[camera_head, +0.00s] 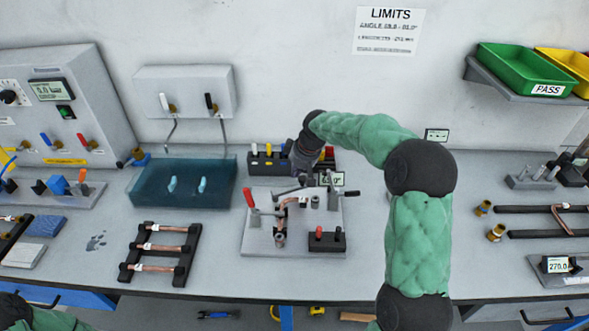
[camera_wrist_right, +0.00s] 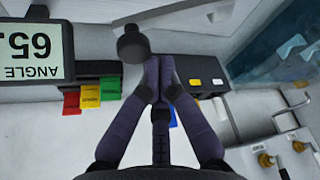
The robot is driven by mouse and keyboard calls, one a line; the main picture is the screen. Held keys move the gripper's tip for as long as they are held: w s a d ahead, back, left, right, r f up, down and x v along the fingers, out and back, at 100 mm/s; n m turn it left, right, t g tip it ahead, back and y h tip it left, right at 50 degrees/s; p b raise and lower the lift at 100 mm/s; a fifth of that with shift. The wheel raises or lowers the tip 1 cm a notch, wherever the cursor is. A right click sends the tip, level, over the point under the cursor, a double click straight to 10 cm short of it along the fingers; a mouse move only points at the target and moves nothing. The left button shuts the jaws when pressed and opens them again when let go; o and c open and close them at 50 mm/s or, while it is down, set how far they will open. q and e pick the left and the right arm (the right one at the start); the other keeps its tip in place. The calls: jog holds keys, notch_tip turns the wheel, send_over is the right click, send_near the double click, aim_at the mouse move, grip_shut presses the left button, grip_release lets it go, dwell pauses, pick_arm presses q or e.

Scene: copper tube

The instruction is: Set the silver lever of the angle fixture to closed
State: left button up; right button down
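The angle fixture (camera_head: 252,243) is a grey plate with clamps and a bent copper tube (camera_head: 280,222), at the middle of the bench in the head view. A silver lever (camera_head: 288,190) seems to lie along its far side; its exact pose is hard to tell. A black ball knob (camera_wrist_right: 132,45) shows large in the wrist view, beside my right fingertips. My right gripper (camera_wrist_right: 160,62) has its fingertips together, with nothing visible between them. In the head view the right gripper (camera_head: 304,160) is above the fixture's far edge, partly hiding it. My left gripper is out of view.
A red-handled lever (camera_head: 249,198) stands at the fixture's left. An angle display (camera_wrist_right: 32,48) reads about 65. A teal tank (camera_head: 150,185) and tube rack (camera_head: 190,255) lie left. Bare bench (camera_head: 365,205) shows right of the fixture.

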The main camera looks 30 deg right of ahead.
jog(key=shift+s+m, duration=0.5)
jog(key=shift+s, duration=0.05)
jog(key=shift+s+a+p, duration=0.3)
jog(key=shift+s+p, duration=0.05)
jog(key=shift+s, duration=0.45)
